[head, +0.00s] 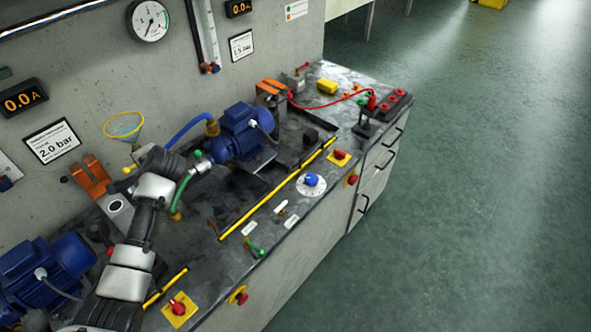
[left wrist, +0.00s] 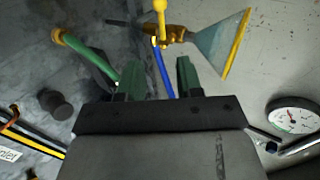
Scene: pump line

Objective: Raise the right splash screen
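Two yellow-edged strips lie along the front of the bench, apparently the edges of lowered splash screens. The right splash screen (head: 277,188) is the long strip in front of the blue pump motor (head: 240,131); no upright panel shows there. The left strip (head: 153,299) is partly covered by my left arm. My left gripper (left wrist: 158,80) has two green fingers that stand apart with nothing gripped between them. It points toward the wall side, near the yellow-rimmed funnel (left wrist: 226,44). In the head view its fingers are hidden behind my wrist. My right gripper is not in view.
The funnel also shows in the head view (head: 124,126). A green hose (head: 181,190) runs close to my left wrist. A dial with a blue knob (head: 312,182) and red switches (head: 340,156) sit along the bench front. Open floor (head: 460,190) lies to the right.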

